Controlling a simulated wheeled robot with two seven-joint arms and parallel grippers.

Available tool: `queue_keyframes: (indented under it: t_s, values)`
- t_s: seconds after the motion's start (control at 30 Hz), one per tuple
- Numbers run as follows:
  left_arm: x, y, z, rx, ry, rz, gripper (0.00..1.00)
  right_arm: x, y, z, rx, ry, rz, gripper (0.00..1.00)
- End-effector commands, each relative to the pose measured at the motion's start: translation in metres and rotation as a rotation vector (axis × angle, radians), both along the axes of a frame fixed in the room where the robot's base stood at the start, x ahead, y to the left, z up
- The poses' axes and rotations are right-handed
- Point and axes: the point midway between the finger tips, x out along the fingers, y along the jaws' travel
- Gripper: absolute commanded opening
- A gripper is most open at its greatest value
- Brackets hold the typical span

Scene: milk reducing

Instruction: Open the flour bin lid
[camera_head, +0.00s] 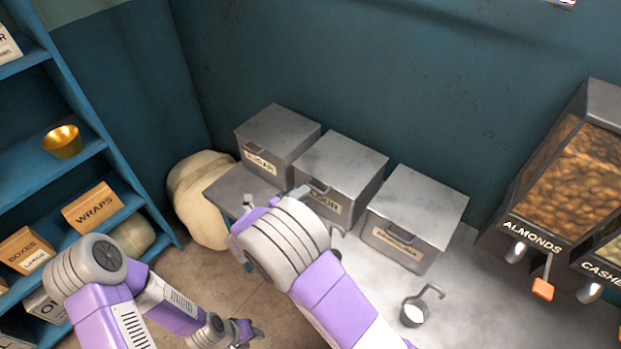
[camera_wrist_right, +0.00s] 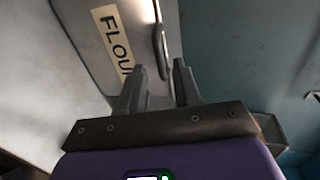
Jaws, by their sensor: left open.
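The flour bin (camera_head: 343,170) is a grey metal box with a "FLOUR" label, the middle one of three bins. Its flat lid (camera_head: 345,156) is closed, with a handle at the front edge. In the right wrist view the flour bin (camera_wrist_right: 98,42) fills the upper left, its handle (camera_wrist_right: 162,50) just ahead of the fingertips. My right gripper (camera_wrist_right: 157,70) is open, its two fingers apart with nothing visible held between them. In the head view my right forearm and wrist hide most of it. My left gripper (camera_head: 250,332) is open and low at the bottom, away from the bins.
A sugar bin (camera_head: 278,136) stands left of the flour bin, and another labelled bin (camera_head: 415,205) stands right. Almond dispenser (camera_head: 566,180) stands right, blue shelf (camera_head: 75,150) left, beige sack (camera_head: 196,205) behind.

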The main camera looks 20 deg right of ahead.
Motion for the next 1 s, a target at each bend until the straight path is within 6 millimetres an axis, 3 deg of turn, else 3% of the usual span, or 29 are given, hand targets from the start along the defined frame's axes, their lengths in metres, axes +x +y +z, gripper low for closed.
queue_keyframes:
  t_s: [0.3,0.73,0.93,1.0]
  values:
    - [0.0,0.0,-0.011,0.0,0.0,0.0,0.43,0.029,-0.039,-0.012,-0.001,0.0,-0.003,0.33]
    - [0.0,0.0,-0.012,0.0,-0.001,0.0,0.43,0.037,-0.048,-0.013,-0.001,0.001,-0.001,0.33]
    - [0.0,0.0,-0.012,0.0,-0.001,0.0,0.43,0.036,-0.048,-0.014,-0.001,0.001,-0.001,0.02]
    - [0.0,0.0,-0.012,0.0,-0.001,0.0,0.43,0.036,-0.048,-0.014,-0.001,0.001,-0.001,0.0]
